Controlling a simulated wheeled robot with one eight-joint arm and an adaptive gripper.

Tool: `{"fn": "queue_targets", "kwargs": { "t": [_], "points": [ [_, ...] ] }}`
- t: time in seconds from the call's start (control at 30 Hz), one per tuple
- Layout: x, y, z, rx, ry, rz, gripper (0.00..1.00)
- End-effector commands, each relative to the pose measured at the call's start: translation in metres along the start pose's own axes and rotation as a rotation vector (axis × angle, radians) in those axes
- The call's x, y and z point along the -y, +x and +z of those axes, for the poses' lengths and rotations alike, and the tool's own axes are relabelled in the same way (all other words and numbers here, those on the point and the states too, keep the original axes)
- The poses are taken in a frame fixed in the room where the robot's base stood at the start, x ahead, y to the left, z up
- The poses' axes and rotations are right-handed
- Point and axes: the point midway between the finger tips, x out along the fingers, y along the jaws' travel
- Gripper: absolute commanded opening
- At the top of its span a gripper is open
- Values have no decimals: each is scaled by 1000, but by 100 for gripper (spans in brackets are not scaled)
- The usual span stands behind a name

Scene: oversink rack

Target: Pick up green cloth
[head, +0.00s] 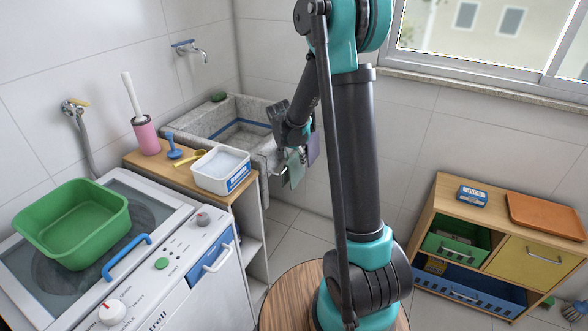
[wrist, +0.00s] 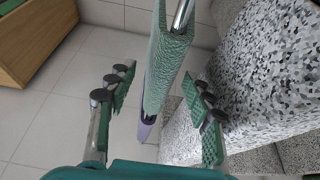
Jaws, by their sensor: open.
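The green cloth (head: 293,170) hangs at the front side of the stone sink in the head view. In the wrist view the green cloth (wrist: 166,75) hangs from a metal bar (wrist: 182,16), between the two spread fingers of my gripper (wrist: 160,100). Gaps show between the cloth and both fingers. A purple cloth (head: 313,149) hangs beside it, and its edge shows behind the green cloth in the wrist view (wrist: 147,130). In the head view my gripper's fingertips are hard to make out beside the sink.
The speckled stone sink (head: 206,116) has its wall close to the right finger in the wrist view (wrist: 262,75). A wooden counter with a white tub (head: 222,171) and pink brush holder (head: 147,136) stands left of the sink. A washing machine carries a green basin (head: 72,222). Tiled floor (wrist: 55,125) is clear.

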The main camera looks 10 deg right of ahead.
Motion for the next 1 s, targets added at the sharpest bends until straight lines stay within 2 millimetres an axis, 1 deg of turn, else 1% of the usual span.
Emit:
{"fn": "queue_targets", "kwargs": {
  "t": [0.6, 0.67, 1.0],
  "points": [
    [0, 4, 2, 0, 0, 0, 51],
    [0, 4, 2, 0, 0, 0, 45],
    [0, 4, 2, 0, 0, 0, 3]
  ]
}}
